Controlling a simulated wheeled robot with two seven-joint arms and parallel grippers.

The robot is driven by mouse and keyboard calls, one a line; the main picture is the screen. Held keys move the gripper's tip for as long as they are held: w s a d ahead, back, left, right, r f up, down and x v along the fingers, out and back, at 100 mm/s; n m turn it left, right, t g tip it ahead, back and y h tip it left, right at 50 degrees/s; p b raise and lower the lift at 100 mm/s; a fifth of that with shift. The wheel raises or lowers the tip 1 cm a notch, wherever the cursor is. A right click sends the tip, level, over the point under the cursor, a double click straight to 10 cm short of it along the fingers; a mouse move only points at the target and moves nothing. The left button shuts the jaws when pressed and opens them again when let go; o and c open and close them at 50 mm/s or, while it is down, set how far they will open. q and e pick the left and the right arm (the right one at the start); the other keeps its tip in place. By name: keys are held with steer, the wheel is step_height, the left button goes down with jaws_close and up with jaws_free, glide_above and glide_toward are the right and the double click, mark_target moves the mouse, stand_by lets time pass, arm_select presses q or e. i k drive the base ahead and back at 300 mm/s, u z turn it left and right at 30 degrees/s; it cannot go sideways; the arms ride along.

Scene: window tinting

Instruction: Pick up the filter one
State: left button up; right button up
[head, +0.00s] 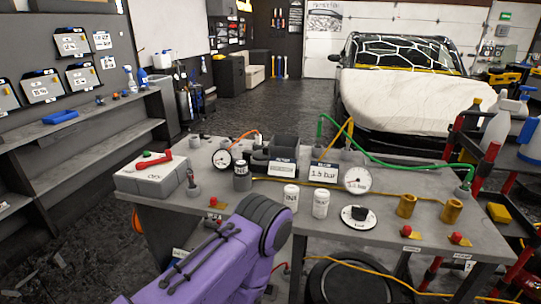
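Two white cylinders stand upright side by side on the grey workbench (365,228). The left white cylinder (291,197) and the right white cylinder (321,204) carry small dark lettering, too small to read surely. A dark cylinder with a pale label (241,177) stands further left, near a gauge. I cannot tell for sure which of these is filter one. A purple link of my arm rises from the bottom edge in front of the bench. Neither of my grippers shows, and no cylinder is seen held.
Round gauges (357,180), a "1.5 bar" sign (323,173), a black disc on a white plate (359,217), brass cylinders (452,211) and a grey box (150,178) crowd the bench. A green hose (400,166) arcs behind. A covered car (420,105) stands beyond.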

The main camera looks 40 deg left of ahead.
mark_target(241, 166)
steer(key=u, duration=2.05)
steer(key=i, duration=0.55)
steer(key=z, duration=0.75)
